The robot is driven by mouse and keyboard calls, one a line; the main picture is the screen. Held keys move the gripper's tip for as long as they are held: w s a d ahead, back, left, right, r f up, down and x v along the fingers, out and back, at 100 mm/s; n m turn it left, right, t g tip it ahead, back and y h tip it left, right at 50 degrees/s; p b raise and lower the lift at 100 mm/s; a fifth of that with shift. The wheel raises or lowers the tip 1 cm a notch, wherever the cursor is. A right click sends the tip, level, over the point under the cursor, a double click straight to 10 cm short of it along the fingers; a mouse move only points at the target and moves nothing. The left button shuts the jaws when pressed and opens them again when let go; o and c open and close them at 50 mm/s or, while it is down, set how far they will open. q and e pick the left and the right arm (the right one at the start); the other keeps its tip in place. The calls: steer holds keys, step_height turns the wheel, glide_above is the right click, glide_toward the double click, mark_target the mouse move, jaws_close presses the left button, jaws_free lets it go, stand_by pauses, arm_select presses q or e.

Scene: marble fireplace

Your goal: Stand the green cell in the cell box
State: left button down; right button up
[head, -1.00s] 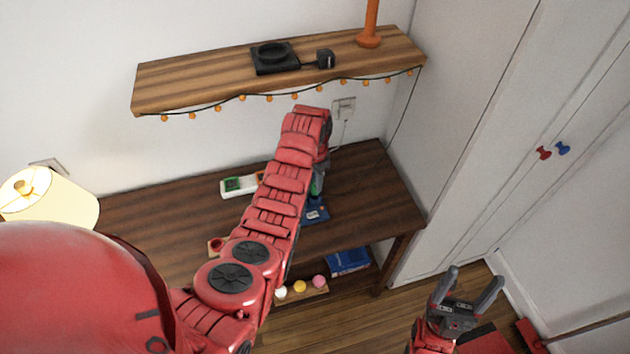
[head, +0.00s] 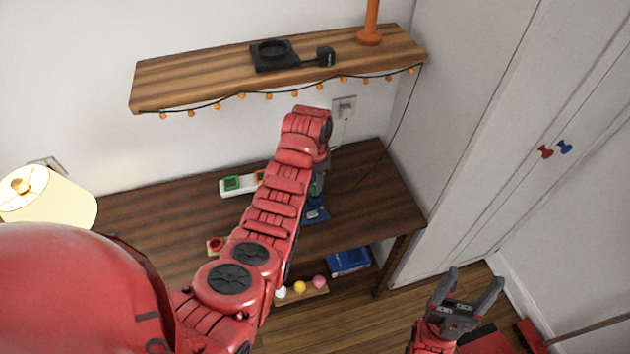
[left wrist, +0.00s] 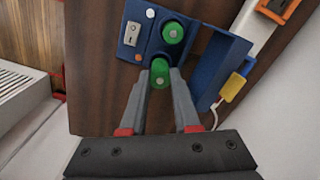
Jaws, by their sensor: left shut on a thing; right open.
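The cell box (left wrist: 151,40) is a blue case with a switch, small white and red dots and a round green cell (left wrist: 173,32) in it, as the left wrist view shows. My left gripper (left wrist: 161,79) is shut on another green cell (left wrist: 159,70), seen end-on at the box's near edge. I cannot tell how deep it sits in the box. In the head view the blue box (head: 316,214) shows beside my left forearm, which hides most of the left gripper. My right gripper (head: 467,293) is open and empty, low at the right, away from the desk.
A blue flap-like part (left wrist: 225,58) with a yellow connector (left wrist: 233,86) lies beside the box. A white holder (head: 225,189) with a green piece is on the desk (head: 375,190). A wooden shelf (head: 200,80) overhangs the back. A lamp (head: 50,205) stands left.

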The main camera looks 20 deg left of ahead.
arm_select(q)
steer(key=shift+f+b, duration=1.05)
steer(key=shift+f, duration=0.6)
steer(key=c, duration=0.6)
jaws_free()
steer(key=shift+r, duration=0.1)
steer(key=shift+o, duration=0.2)
steer(key=shift+w+r, duration=0.1)
steer(key=shift+r, duration=0.35)
step_height(320, 180, up, 6)
steer(key=shift+r, duration=0.1)
step_height(320, 180, up, 10)
steer(key=p, duration=0.6)
steer(key=shift+r, duration=0.15)
